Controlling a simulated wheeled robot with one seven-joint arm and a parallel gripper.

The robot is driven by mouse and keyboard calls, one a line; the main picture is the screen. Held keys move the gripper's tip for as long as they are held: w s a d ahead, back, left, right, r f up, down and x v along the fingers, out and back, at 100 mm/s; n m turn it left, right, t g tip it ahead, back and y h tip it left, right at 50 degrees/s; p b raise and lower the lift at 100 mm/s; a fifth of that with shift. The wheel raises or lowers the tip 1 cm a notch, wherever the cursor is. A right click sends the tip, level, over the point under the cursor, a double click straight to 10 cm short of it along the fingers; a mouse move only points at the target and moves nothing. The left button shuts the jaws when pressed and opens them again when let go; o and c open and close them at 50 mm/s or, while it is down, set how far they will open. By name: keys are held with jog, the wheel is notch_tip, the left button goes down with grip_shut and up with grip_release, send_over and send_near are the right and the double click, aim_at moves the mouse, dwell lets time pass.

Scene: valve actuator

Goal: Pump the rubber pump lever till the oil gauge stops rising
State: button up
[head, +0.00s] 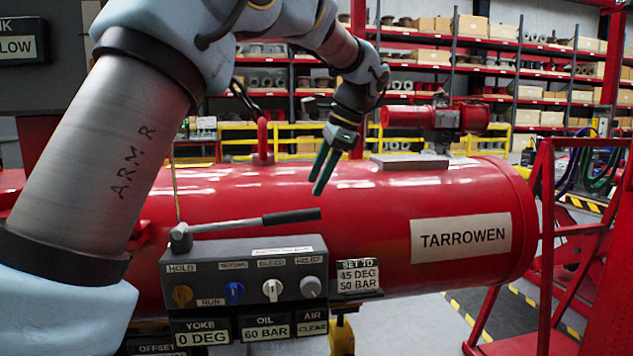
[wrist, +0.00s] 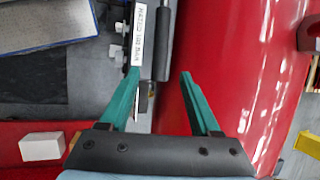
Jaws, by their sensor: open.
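The pump lever (head: 245,223) sticks out to the right from a pivot on top of the control box (head: 245,262), with a black rubber grip (head: 292,216) at its end. In the wrist view the grip (wrist: 164,45) lies ahead, between the lines of the two fingers. My gripper (head: 321,182) is open and empty, its green fingers pointing down above and to the right of the grip, apart from it. The wrist view shows the fingers (wrist: 160,78) spread wide. The oil gauge (head: 266,328) reads 60 BAR.
The red cylinder marked TARROWEN (head: 460,238) lies behind the box. Several knobs, such as the blue one (head: 234,293), sit on the box front. A placard (head: 358,276) reads SET TO 45 DEG, 50 BAR. The yoke display (head: 202,338) reads 0 DEG. Red railing (head: 545,240) stands right.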

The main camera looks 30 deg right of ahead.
jog(key=shift+c, duration=0.7)
jog(key=shift+w+a+r, duration=0.15)
jog(key=shift+a+r, duration=0.15)
jog(key=shift+a, duration=0.05)
jog(key=shift+c, duration=0.7)
jog(key=a+r+h+p, duration=0.1)
jog(key=a+r, duration=0.1)
jog(key=a+r+h+p, duration=0.1)
jog(key=r, duration=0.1)
jog(key=a+r+g+h+p, duration=0.1)
jog(key=a+r+h, duration=0.1)
jog(key=shift+a+r, duration=0.3)
jog(key=shift+r, duration=0.05)
grip_shut()
jog(key=h+p, duration=0.1)
jog(key=p, duration=0.4)
send_near(294, 212)
jog(key=shift+m, duration=0.3)
jog(key=x, duration=0.6)
jog(key=shift+w+f, duration=0.25)
jog(key=shift+f, duration=0.15)
